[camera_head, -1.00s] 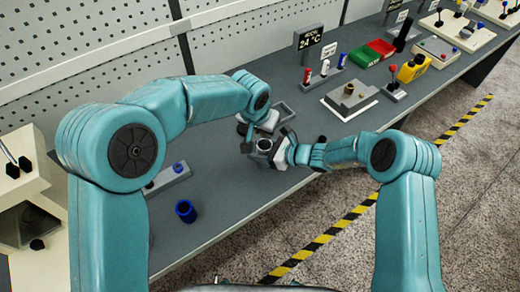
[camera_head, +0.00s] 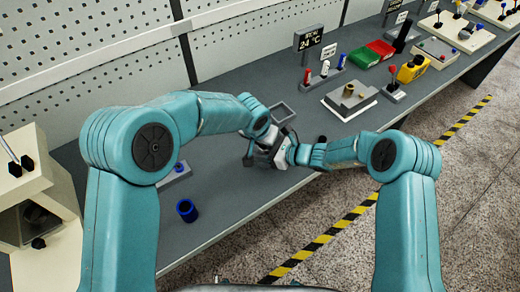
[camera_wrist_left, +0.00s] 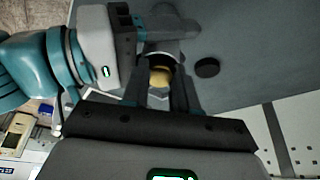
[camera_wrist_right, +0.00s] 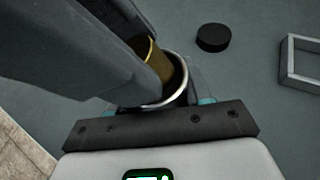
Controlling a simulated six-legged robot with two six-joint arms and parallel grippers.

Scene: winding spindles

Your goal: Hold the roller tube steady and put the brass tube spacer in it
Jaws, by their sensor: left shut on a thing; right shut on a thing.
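The brass tube spacer (camera_wrist_right: 151,62) is between the fingers of my left gripper (camera_wrist_left: 160,84), which is shut on it. The roller tube (camera_wrist_right: 178,86) has a pale round rim and a dark inside; my right gripper (camera_head: 282,156) is shut around it. In the right wrist view the spacer's lower end is at the tube's mouth and looks to be inside the rim, tilted or off to one side; how deep I cannot tell. The left wrist view shows the spacer (camera_wrist_left: 160,75) against the tube's rim (camera_wrist_left: 166,57). In the head view my grippers hide both parts.
A black disc (camera_wrist_right: 213,38) lies on the bench near the tube. An open grey tray (camera_wrist_right: 288,76) stands beyond it. A blue cup (camera_head: 187,210) stands to the left. The bench front is clear.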

